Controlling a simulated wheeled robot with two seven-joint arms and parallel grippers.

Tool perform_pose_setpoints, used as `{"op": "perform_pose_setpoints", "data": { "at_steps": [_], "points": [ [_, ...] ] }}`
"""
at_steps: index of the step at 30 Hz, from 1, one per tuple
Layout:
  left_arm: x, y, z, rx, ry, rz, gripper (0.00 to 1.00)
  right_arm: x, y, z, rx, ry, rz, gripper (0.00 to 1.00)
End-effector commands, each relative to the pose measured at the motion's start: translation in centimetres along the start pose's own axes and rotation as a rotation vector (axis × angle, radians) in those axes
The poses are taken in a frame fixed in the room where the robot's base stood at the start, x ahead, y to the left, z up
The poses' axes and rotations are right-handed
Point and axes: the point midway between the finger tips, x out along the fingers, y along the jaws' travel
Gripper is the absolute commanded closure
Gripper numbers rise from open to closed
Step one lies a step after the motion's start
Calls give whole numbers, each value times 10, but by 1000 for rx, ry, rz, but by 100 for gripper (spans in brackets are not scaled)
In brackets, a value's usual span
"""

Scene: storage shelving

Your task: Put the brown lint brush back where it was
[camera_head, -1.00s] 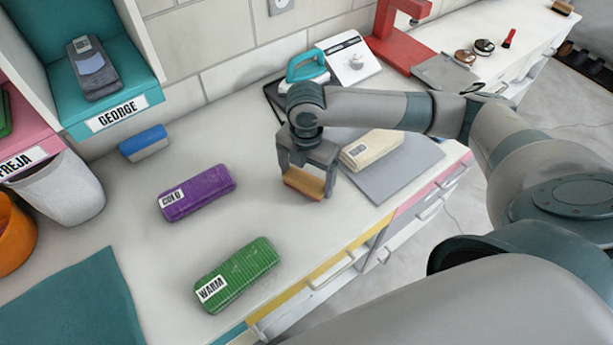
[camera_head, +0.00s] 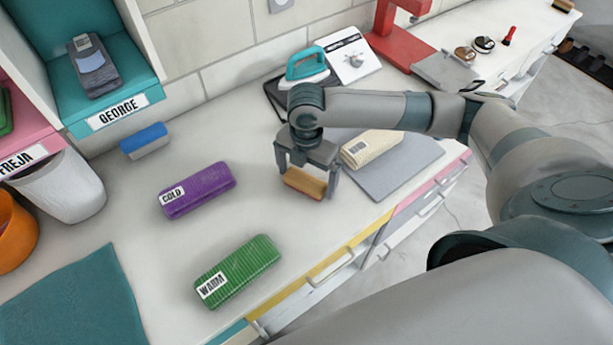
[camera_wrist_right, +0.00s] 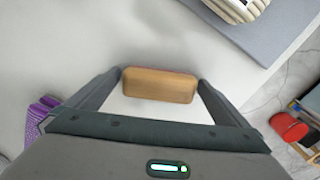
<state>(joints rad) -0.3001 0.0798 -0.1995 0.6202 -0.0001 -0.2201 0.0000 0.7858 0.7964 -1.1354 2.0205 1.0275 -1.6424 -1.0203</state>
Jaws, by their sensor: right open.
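The brown lint brush (camera_head: 304,184) lies on the white counter, left of the grey mat. It also shows in the right wrist view (camera_wrist_right: 160,86) as a wooden block with rounded corners. My right gripper (camera_head: 306,180) is low over the brush and open, with one finger beside each end. In the right wrist view, small gaps show between the brush ends and the fingertips (camera_wrist_right: 160,78). The underside of the brush is hidden. My left gripper is not in view.
A cream rolled towel (camera_head: 371,148) lies on the grey mat (camera_head: 395,175). A purple COLD roll (camera_head: 205,188), a green WARM roll (camera_head: 245,268) and a blue-topped brush (camera_head: 144,141) lie on the left. A teal iron (camera_head: 307,65) stands behind. The counter between is clear.

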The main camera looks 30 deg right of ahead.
Motion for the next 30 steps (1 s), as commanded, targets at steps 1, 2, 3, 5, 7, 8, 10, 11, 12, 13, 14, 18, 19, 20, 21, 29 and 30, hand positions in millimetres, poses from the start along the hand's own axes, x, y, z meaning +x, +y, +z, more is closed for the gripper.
{"op": "perform_pose_setpoints", "data": {
  "at_steps": [1,2,3,5,7,8,10,11,12,13,14,18,19,20,21,29,30],
  "points": [
    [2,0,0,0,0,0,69,-3,1,0,0,-1,3,0],
    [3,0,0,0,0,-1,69,-5,1,0,-1,-1,4,0],
    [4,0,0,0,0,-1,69,-8,1,0,-1,0,4,0],
    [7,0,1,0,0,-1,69,-15,1,0,0,-1,3,0],
    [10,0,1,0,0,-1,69,-25,1,0,-1,-2,5,0],
    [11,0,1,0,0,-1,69,-30,1,1,0,-1,4,0],
    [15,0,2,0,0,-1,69,-41,1,1,-1,-1,5,0],
    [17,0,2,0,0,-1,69,-47,1,1,-1,-3,5,0],
    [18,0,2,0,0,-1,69,-54,2,1,0,-1,5,0],
    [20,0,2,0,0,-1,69,-60,2,1,0,-2,6,0],
    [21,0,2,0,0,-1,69,-65,2,1,0,-2,5,0],
    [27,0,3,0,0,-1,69,-89,1,1,0,-2,5,0],
    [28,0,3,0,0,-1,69,-94,1,1,0,-2,4,0],
    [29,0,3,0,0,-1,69,-98,1,0,0,-2,4,0],
    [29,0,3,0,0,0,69,-103,1,0,0,0,4,0],
    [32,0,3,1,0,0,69,-119,1,0,1,0,1,0],
    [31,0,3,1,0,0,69,-119,0,0,1,0,1,0]
  ]
}}
